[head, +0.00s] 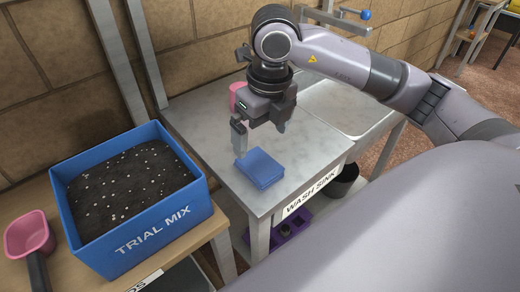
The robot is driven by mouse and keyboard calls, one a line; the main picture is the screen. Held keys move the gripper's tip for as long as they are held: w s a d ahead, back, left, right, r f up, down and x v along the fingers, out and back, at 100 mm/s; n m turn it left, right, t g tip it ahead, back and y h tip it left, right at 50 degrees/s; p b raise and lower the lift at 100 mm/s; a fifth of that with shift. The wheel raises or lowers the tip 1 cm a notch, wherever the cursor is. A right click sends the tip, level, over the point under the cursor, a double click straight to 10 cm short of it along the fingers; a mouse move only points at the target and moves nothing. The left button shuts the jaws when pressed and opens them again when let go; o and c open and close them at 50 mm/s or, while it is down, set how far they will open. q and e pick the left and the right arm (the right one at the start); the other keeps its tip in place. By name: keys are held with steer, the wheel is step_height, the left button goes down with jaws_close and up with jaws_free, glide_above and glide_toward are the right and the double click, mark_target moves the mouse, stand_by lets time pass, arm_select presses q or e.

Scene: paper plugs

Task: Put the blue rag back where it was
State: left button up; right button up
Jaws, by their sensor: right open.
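The blue rag (260,169) lies folded flat on the metal top of the wash sink table (205,125), near its front left corner. My right gripper (258,142) is above and just behind the rag, pointing down, open and with nothing between its fingers. Whether a fingertip touches the rag cannot be told. My left gripper is not in view.
A blue bin (150,235) marked TRIAL MIX, full of dark soil with white specks, stands on a wooden table at left. A pink scoop (28,236) lies beside it. A pink object (238,95) is partly hidden behind my right gripper. The sink basin (345,105) is at right.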

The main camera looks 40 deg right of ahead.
steer(key=shift+s+r, duration=0.2)
steer(key=shift+r, duration=1.4)
